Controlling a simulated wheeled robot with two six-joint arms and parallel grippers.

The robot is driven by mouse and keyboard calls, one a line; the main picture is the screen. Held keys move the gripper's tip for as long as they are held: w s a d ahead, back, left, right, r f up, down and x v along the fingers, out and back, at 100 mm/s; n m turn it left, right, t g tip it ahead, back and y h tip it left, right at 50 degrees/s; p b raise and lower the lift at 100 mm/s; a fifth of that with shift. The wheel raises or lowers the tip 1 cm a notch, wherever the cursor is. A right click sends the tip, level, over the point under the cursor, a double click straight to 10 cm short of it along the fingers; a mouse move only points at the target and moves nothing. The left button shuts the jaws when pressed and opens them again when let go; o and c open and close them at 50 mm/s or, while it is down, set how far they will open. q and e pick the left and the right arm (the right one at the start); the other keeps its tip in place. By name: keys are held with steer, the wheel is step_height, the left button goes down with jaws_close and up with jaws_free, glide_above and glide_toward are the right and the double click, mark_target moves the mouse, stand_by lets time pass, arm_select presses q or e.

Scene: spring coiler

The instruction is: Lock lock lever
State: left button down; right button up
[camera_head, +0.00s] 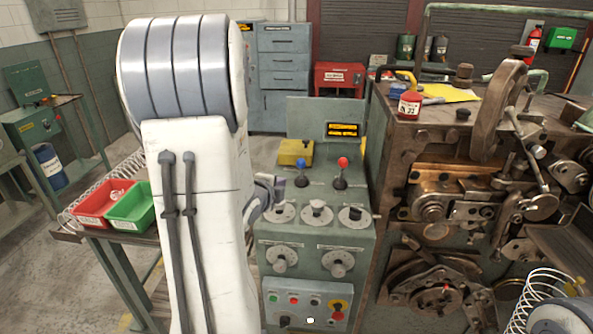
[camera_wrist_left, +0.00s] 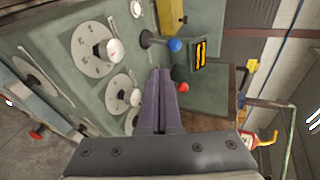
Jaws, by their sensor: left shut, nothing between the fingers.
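Two short levers stand on the sloped top of the green control console (camera_head: 310,243): one with a blue knob (camera_head: 300,164) and one with a red knob (camera_head: 342,162). I cannot tell from any label which is the lock lever. In the left wrist view the blue knob (camera_wrist_left: 175,45) is just beyond the fingertips and the red knob (camera_wrist_left: 183,87) shows beside them. My left gripper (camera_head: 277,187) is shut and empty at the console's left side, near the left dial, apart from both knobs. The arm hides part of it.
Several dials with white knobs (camera_head: 317,208) sit on the console front, close to my left gripper. A yellow box (camera_head: 295,152) stands behind the blue lever. The large coiling machine (camera_head: 440,150) blocks the right. Red (camera_head: 92,206) and green (camera_head: 130,208) bins lie left.

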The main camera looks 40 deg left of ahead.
arm_select(q)
steer(key=p, duration=0.3)
glide_toward(301, 169)
steer(key=shift+w+f, duration=0.25)
steer(key=shift+f, duration=0.35)
steer(key=shift+w+a+r+p, duration=0.1)
steer(key=shift+w+a+p, duration=0.2)
steer(key=shift+w, duration=0.25)
steer(key=shift+w+a+r+p, duration=0.1)
steer(key=shift+w+a+p, duration=0.05)
steer(key=shift+w+p, duration=0.35)
steer(key=shift+w+a+r+p, duration=0.1)
steer(key=shift+w+a+p, duration=0.15)
steer(key=shift+w, duration=0.35)
